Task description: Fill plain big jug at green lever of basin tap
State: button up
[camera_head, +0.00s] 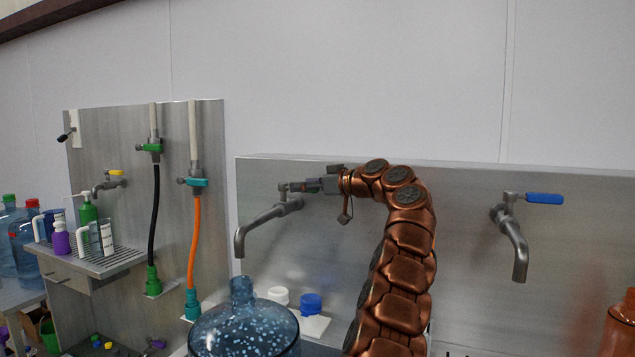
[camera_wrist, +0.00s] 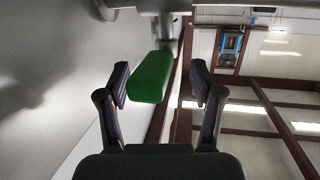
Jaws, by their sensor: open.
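The plain big jug (camera_head: 243,325) is blue, see-through and speckled, and stands at the bottom of the head view under the spout of the left basin tap (camera_head: 258,222). Its neck is just below the spout end; I cannot see water running. The green lever (camera_wrist: 151,78) shows in the wrist view between my gripper's open fingers (camera_wrist: 160,84), with a gap on both sides. In the head view my gripper (camera_head: 318,185) is at the tap's handle, and it hides the lever there.
A second basin tap with a blue lever (camera_head: 544,198) is on the right. White and blue caps (camera_head: 311,304) lie behind the jug. A copper jug (camera_head: 620,325) stands at the right edge. A panel with hoses (camera_head: 194,240) and a shelf with bottles (camera_head: 97,262) are on the left.

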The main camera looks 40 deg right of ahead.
jog(key=shift+w+a, duration=0.1)
jog(key=shift+w, duration=0.5)
